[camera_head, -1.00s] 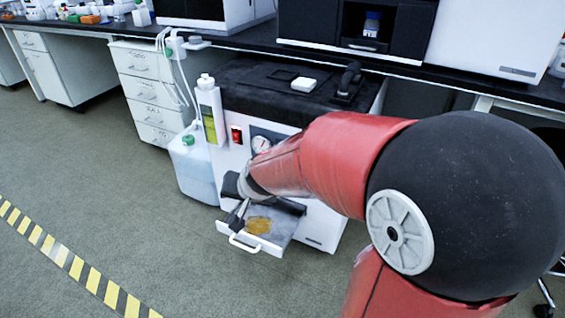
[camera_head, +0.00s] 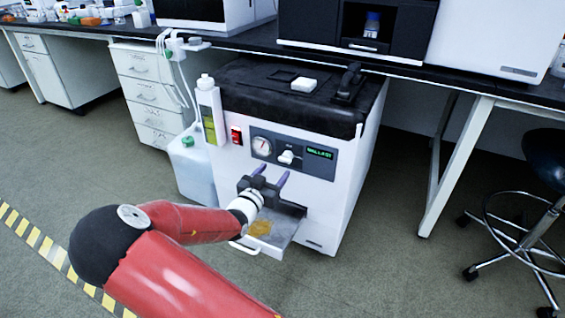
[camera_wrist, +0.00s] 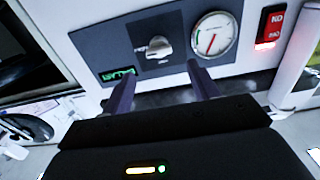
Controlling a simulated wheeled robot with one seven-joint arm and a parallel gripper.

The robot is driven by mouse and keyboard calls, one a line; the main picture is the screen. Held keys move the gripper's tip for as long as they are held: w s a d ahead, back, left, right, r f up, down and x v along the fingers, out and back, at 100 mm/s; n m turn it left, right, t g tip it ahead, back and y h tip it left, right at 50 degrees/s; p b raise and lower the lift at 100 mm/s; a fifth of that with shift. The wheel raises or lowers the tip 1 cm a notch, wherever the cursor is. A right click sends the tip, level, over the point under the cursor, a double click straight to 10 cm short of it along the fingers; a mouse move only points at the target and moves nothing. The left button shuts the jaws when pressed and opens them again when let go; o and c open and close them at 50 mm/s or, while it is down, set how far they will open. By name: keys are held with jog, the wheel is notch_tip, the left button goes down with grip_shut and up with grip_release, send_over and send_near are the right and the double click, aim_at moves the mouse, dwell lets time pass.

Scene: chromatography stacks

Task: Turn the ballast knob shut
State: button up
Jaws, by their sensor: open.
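The ballast knob (camera_head: 289,157) is a light grey knob on the dark panel (camera_head: 265,136) on the front of the white pump cabinet. It also shows in the wrist view (camera_wrist: 158,47), with a lever-like grip pointing to one side. A green display (camera_head: 320,153) reading BALLAST is to its right in the head view. My gripper (camera_head: 269,175) is below the knob in the head view, fingers pointing up toward the panel. In the wrist view, my gripper (camera_wrist: 158,75) has its fingers spread wide, with the knob beyond and between them. Nothing is between the fingers, and they are apart from the knob.
A round gauge (camera_head: 262,147) and a red switch (camera_head: 237,136) are left of the knob. An open drawer (camera_head: 281,236) with an amber stain juts out under my gripper. A liquid jug (camera_head: 192,172) stands left of the cabinet. A stool (camera_head: 535,215) is at right.

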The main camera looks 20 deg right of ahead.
aim_at(284, 160)
jog(key=x, duration=0.6)
jog(key=shift+w+d, duration=0.25)
jog(key=shift+d, duration=0.05)
jog(key=c, duration=1)
